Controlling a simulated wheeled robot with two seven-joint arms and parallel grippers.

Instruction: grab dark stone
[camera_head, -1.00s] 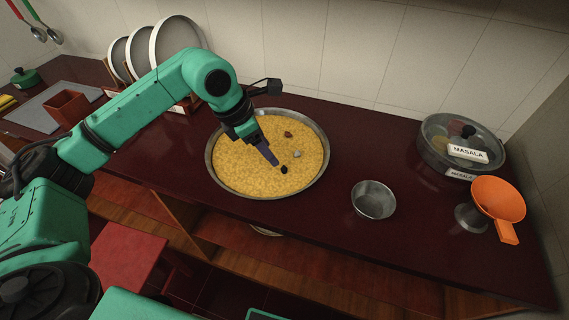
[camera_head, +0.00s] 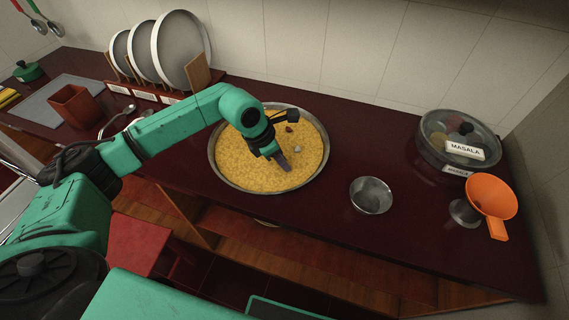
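A wide metal pan (camera_head: 213,165) filled with yellow grain (camera_head: 240,170) stands on the dark red counter. My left gripper (camera_head: 284,164) points down into the grain, right of the pan's middle. Its fingers look close together, but whether they are shut or hold anything is unclear. The dark stone does not show now; the fingertips cover the spot where it lay. A reddish-brown stone (camera_head: 289,128) and a pale grey stone (camera_head: 297,149) lie on the grain behind the fingertips. My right gripper is not in view.
A small empty metal bowl (camera_head: 371,195) stands right of the pan on clear counter. Farther right are a round masala box (camera_head: 432,150) and an orange funnel (camera_head: 492,197). A plate rack (camera_head: 200,75) stands behind my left arm.

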